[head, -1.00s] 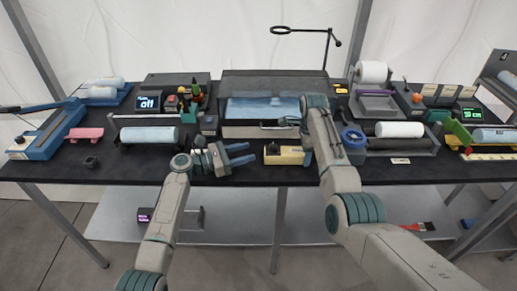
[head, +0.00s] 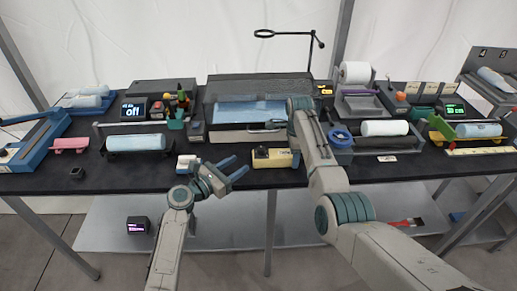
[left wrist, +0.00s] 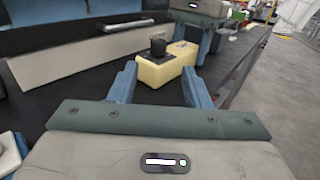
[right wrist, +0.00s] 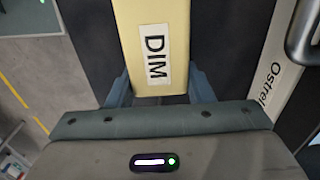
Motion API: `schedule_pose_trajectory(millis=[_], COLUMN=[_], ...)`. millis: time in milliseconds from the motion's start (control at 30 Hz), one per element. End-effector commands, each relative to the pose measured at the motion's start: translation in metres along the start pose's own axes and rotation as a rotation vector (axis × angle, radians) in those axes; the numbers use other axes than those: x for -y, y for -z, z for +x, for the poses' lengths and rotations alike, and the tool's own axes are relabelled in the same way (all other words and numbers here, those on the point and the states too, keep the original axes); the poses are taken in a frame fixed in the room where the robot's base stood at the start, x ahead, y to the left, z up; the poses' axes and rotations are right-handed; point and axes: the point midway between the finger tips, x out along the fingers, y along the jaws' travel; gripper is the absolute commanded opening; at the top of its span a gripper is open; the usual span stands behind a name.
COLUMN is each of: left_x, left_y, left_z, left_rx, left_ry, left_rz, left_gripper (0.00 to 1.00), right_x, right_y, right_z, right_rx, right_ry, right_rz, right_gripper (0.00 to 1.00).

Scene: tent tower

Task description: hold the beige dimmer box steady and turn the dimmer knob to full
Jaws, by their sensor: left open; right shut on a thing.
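The beige dimmer box (head: 276,161) lies near the table's front edge, with its black knob (head: 262,152) on its left end. In the left wrist view the knob (left wrist: 158,47) stands up on the box (left wrist: 165,73). My left gripper (head: 241,167) is open and empty, just left of the box, fingers pointing at its knob end. My right gripper (right wrist: 160,92) is shut on the box's other end, a finger on each side, beside the DIM label (right wrist: 154,55). In the head view my right forearm hides that grip.
A large grey unit with a blue window (head: 250,111) stands behind the box. A small white object (head: 186,163) lies left of my left gripper. A roller stand with a white roll (head: 385,128) is to the right.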

Motion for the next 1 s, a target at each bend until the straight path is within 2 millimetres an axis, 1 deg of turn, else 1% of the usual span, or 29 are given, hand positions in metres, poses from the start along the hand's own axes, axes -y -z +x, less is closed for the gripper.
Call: schedule_pose_trajectory(millis=[67,133,233,500,600,700,833,1000], left_x=[0.003,0.003,0.002,-0.001,-0.001,-0.003,-0.003,-0.003], left_y=[-0.003,-0.004,-0.004,-0.005,-0.006,-0.005,-0.005,-0.005], left_z=[-0.002,0.002,0.014,0.069,0.087,0.101,0.112,0.116], left_rx=[0.007,0.011,0.011,0.012,0.011,0.01,0.01,0.01], left_ry=[-0.034,-0.049,-0.052,-0.05,-0.049,-0.05,-0.05,-0.05], left_rz=[0.0,-0.001,-0.002,-0.002,-0.002,0.0,0.0,0.0], left_gripper=[0.44,0.44,0.44,0.44,0.44,0.44,0.44,0.44], right_x=[0.0,0.0,0.0,0.0,0.0,0.0,0.0,0.0], right_y=[0.0,0.0,0.0,0.0,0.0,0.0,0.0,0.0], right_z=[-0.001,-0.001,-0.001,-0.001,-0.001,-0.001,-0.001,0.0], right_rx=[0.0,0.0,0.0,0.0,0.0,0.0,0.0,0.0], right_ry=[0.001,0.001,0.001,0.001,0.001,0.001,0.001,0.001], right_rz=[0.0,0.0,0.0,0.0,0.0,0.0,0.0,0.0], right_gripper=[0.21,0.21,0.21,0.21,0.21,0.21,0.21,0.21])
